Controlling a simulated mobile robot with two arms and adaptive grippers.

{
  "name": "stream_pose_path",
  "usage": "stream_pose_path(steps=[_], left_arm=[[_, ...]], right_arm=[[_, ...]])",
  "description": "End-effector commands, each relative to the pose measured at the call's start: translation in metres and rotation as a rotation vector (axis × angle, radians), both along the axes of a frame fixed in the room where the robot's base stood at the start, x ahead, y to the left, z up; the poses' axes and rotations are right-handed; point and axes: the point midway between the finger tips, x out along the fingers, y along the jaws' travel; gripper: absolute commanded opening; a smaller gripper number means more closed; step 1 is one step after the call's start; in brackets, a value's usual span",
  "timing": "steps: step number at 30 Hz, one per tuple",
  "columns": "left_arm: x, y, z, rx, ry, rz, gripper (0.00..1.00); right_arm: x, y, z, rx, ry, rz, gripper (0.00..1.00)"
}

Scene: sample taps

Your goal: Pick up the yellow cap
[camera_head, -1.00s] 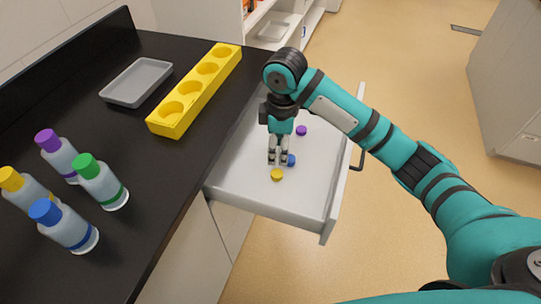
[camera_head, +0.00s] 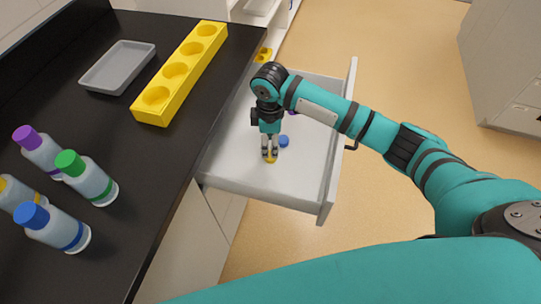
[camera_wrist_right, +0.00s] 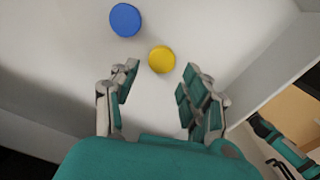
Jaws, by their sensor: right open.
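The yellow cap (camera_head: 271,160) lies on the floor of the open white drawer (camera_head: 235,170). In the right wrist view the yellow cap (camera_wrist_right: 162,59) shows just beyond the fingertips, roughly between them. My right gripper (camera_head: 269,153) points down into the drawer, directly over the yellow cap and partly hiding it. In the right wrist view my right gripper (camera_wrist_right: 158,82) is open with nothing between its fingers. My left gripper is not in view.
A blue cap (camera_head: 284,141) lies close to the yellow cap, and a purple cap (camera_head: 292,112) lies farther back, partly hidden by my arm. On the black counter are several bottles (camera_head: 88,178), a yellow rack (camera_head: 150,114) and a grey tray (camera_head: 118,66).

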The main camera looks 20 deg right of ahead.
Motion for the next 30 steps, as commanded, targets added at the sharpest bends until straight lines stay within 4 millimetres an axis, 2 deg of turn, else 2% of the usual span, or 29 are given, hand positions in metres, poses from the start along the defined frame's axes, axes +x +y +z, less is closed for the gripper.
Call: stream_pose_path(steps=[7, 12, 18, 19, 24, 30], left_arm=[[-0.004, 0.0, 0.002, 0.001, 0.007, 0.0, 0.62], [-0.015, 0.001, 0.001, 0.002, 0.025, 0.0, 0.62], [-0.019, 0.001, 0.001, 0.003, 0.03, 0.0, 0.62], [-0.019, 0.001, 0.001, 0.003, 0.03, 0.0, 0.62], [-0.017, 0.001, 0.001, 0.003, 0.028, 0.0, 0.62], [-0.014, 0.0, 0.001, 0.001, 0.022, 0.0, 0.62]], right_arm=[[-0.004, 0.0, -0.035, -0.001, 0.003, -0.001, 0.47], [-0.003, 0.0, -0.049, -0.001, 0.0, 0.0, 0.47], [-0.003, 0.0, -0.05, 0.0, 0.0, 0.0, 0.47], [-0.003, 0.0, -0.05, 0.0, 0.0, 0.0, 0.46], [-0.003, 0.0, -0.05, 0.0, 0.0, 0.0, 0.24], [-0.003, 0.0, -0.05, 0.0, 0.0, 0.0, 0.24]])
